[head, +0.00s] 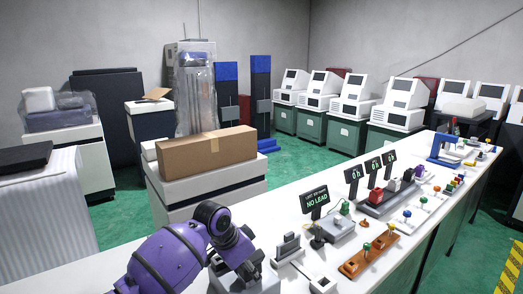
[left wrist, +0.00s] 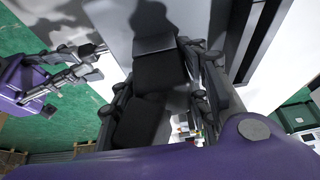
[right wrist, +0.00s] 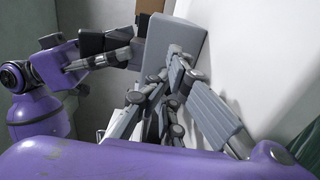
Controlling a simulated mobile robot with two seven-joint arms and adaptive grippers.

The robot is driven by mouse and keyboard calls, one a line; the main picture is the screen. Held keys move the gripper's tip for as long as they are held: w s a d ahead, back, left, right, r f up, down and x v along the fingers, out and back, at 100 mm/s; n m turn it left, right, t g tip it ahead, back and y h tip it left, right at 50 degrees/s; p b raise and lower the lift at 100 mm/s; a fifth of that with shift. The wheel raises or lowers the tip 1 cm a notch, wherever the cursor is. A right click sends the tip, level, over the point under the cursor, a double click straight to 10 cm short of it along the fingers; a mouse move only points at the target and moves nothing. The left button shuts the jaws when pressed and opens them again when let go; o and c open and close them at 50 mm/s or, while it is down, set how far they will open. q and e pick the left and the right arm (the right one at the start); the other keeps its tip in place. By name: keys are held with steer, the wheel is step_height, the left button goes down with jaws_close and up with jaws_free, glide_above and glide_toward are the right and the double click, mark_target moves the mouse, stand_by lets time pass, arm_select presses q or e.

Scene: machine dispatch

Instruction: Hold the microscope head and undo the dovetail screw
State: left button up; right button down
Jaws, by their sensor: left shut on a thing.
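The microscope is mostly hidden by my left arm in the head view; a grey part of it (head: 268,284) shows at the bottom edge. In the left wrist view its dark, blocky head (left wrist: 160,72) lies between the fingers of my left gripper (left wrist: 160,95), which is shut on it. My left gripper also shows in the head view (head: 245,268). In the right wrist view a grey block of the microscope (right wrist: 182,38) stands before my right gripper (right wrist: 174,75). The right fingers converge close to that block and look shut. I cannot make out the dovetail screw, which seems hidden by the fingers.
The white bench (head: 345,278) runs to the back right. A grey stand (head: 288,248), a "NO LEAD" display (head: 316,200) and an orange board with knobs (head: 368,254) stand right of my left gripper. A cardboard box (head: 206,150) lies on a cabinet behind.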

arm_select(q)
steer(key=shift+s+d+f, duration=0.15)
steer(key=shift+s+d, duration=0.1)
steer(key=shift+s, duration=0.05)
arm_select(e)
steer(key=shift+w+a+r, duration=0.2)
steer(key=shift+a+r, duration=0.1)
steer(key=shift+r, duration=0.3)
steer(key=shift+w+d+r, duration=0.15)
steer(key=shift+w+d, duration=0.05)
steer(key=shift+d, duration=0.05)
arm_select(q)
steer(key=shift+w+a, duration=0.1)
arm_select(e)
steer(key=shift+d, duration=0.1)
steer(key=shift+s+d+f, duration=0.25)
steer(key=shift+s, duration=0.1)
arm_select(q)
steer(key=shift+a, duration=0.1)
arm_select(e)
steer(key=shift+v, duration=2.75)
arm_select(q)
steer(key=shift+f, duration=0.1)
arm_select(e)
steer(key=shift+w+d+f, duration=0.1)
steer(key=shift+f, duration=0.1)
arm_select(q)
steer(key=o, duration=1.5)
steer(key=shift+w, duration=0.1)
steer(key=shift+o, duration=0.2)
